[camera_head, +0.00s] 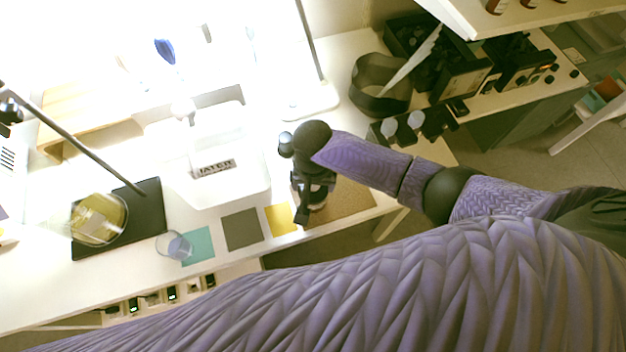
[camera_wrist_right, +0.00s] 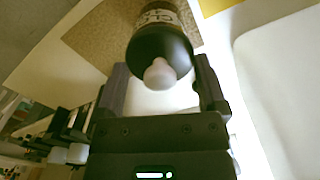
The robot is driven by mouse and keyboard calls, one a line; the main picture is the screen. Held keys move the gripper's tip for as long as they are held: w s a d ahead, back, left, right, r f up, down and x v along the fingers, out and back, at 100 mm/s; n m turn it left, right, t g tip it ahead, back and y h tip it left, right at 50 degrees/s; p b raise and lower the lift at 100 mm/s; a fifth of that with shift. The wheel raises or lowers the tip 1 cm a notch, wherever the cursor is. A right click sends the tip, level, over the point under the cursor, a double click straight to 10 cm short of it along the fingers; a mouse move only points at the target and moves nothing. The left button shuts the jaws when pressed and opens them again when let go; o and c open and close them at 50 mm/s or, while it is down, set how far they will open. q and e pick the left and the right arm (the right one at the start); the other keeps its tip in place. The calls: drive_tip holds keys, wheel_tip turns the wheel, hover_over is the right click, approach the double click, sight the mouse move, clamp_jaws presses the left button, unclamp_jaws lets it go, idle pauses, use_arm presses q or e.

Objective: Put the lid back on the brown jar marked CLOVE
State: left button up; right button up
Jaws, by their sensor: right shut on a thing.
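My right gripper (camera_head: 305,208) reaches down over the brown cork mat (camera_head: 350,200) at the table's front edge. In the right wrist view, its fingers (camera_wrist_right: 162,88) stand on both sides of a dark round lid with a pale knob (camera_wrist_right: 159,74), and are shut on it. The brown jar (camera_wrist_right: 158,16) is directly behind the lid; its pale label shows only part of its lettering, upside down. The jar also shows partly beside the gripper in the head view (camera_head: 318,197). I cannot tell whether the lid sits fully on the jar. My left gripper is out of view.
Yellow (camera_head: 280,219), grey (camera_head: 241,229) and teal (camera_head: 198,245) squares lie left of the cork mat. A clear glass (camera_head: 175,246) stands by the teal one. A white bin (camera_head: 255,184) is behind them. A black pad (camera_head: 150,222) lies at left.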

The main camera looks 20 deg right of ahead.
drive_tip(key=shift+f, duration=0.1)
idle(0.3)
drive_tip(key=shift+p, duration=0.4)
drive_tip(key=o, duration=0.9)
wheel_tip(320, 180, up, 3)
drive_tip(key=p, duration=0.3)
drive_tip(key=shift+p, duration=0.3)
wheel_tip(320, 180, up, 4)
drive_tip(key=p, duration=0.4)
